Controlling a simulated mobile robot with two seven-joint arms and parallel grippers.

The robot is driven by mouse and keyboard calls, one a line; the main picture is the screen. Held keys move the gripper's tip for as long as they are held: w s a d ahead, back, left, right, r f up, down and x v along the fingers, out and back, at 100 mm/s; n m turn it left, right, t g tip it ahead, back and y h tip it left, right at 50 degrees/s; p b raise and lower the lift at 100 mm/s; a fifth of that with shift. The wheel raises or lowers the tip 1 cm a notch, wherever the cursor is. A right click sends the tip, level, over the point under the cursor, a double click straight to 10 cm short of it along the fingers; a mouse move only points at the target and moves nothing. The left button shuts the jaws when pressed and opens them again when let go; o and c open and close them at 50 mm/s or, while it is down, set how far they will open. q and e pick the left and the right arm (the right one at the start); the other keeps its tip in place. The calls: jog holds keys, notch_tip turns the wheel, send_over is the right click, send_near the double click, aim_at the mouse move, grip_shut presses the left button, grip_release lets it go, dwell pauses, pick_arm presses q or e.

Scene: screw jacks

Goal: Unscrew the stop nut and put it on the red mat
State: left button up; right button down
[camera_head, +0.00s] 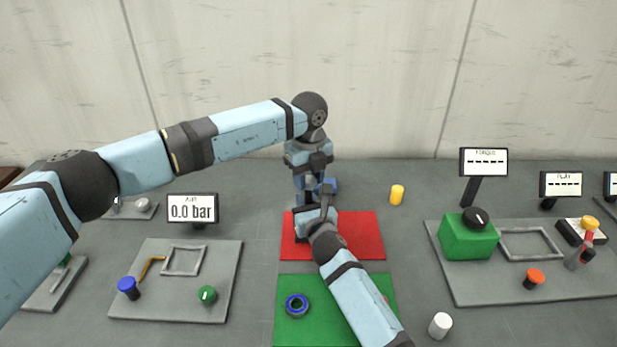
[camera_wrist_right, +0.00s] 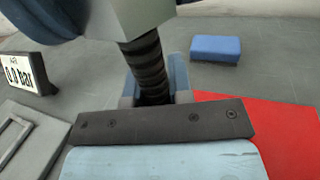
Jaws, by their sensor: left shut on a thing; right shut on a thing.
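My left gripper (camera_head: 306,188) points down over the red mat (camera_head: 362,235), close above my right gripper (camera_head: 310,218). In the right wrist view, a dark threaded screw (camera_wrist_right: 150,68) stands upright between my right gripper's fingers (camera_wrist_right: 154,92), which are shut on it. A pale faceted piece (camera_wrist_right: 130,18), which looks like the stop nut, sits at the screw's upper end, with dark blue-grey parts of my left gripper on either side. My left gripper is shut on it. In the head view, the grippers hide the screw and this piece.
A green mat (camera_head: 326,332) with a blue ring (camera_head: 297,306) lies nearer me. A blue block (camera_wrist_right: 215,48) lies behind the red mat. A yellow cylinder (camera_head: 397,194) and white cylinder (camera_head: 440,325) stand to the right. Panels with knobs flank both sides. The red mat's right side is clear.

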pick_arm(q)
jog(key=n, duration=0.4)
jog(key=shift+n, duration=0.3)
jog(key=n, duration=1.1)
jog(key=shift+n, duration=0.3)
jog(key=o, duration=1)
